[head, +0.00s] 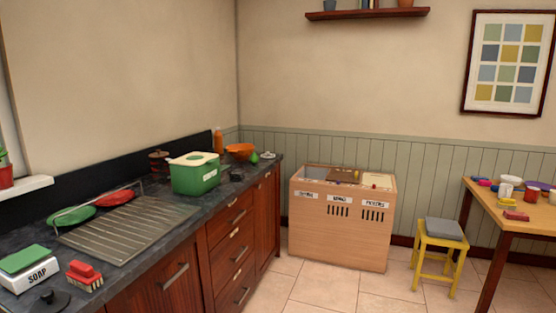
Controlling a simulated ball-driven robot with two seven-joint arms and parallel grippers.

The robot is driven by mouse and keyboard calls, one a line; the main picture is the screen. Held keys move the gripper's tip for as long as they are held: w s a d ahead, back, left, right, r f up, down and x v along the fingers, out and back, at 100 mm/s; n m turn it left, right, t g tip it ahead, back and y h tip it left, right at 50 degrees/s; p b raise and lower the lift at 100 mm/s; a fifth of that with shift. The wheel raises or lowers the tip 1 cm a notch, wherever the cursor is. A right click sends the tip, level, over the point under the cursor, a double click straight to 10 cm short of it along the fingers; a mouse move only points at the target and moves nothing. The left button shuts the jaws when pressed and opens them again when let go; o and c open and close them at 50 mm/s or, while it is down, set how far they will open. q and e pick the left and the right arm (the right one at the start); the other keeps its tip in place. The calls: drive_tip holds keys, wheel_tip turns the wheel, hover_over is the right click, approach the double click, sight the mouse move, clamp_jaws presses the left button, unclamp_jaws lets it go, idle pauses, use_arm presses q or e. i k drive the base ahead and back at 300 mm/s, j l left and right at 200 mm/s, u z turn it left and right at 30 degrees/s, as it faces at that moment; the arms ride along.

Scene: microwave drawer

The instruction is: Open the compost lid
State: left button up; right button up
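A green box-shaped container (195,178) stands on the dark counter. A pale cream lid (193,159) lies over its top and looks shut. I cannot read any compost label on it. A wooden bin cabinet (335,245) stands on the floor by the back wall, with several small labels and slots on its front. The label words are too small to read surely. Neither of my grippers is in view.
A yellow stool (440,250) and a cluttered table (540,218) stand right. Floor between is clear.

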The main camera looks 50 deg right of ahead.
sight(193, 159)
drive_tip(key=z, duration=1.15)
drive_tip(key=i+l, duration=0.4)
